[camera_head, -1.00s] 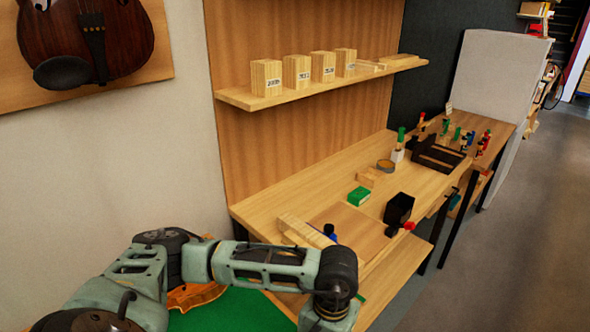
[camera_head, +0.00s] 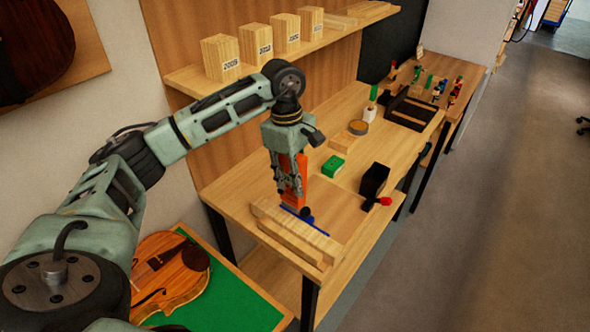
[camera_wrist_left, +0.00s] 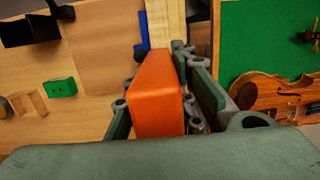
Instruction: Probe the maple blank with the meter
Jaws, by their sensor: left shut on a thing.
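My left gripper (camera_head: 290,194) points down over the bench, shut on an orange block-shaped tool, which looks like the meter (camera_head: 300,170). The meter (camera_wrist_left: 157,95) fills the middle of the left wrist view between the fingers. The long pale block, which looks like the maple blank (camera_head: 290,238), lies along the bench's near edge, just below the gripper in the picture. Part of it shows past the meter in the left wrist view (camera_wrist_left: 168,22). I cannot tell whether the meter's lower end touches anything. My right gripper is not in view.
A blue tool (camera_head: 312,222) lies beside the pale block. A green box (camera_head: 333,166), a black holder (camera_head: 374,180) and a red-tipped item (camera_head: 384,201) stand farther right. A violin (camera_head: 170,270) lies on a green mat (camera_head: 245,300). Labelled blocks stand on the shelf (camera_head: 240,75).

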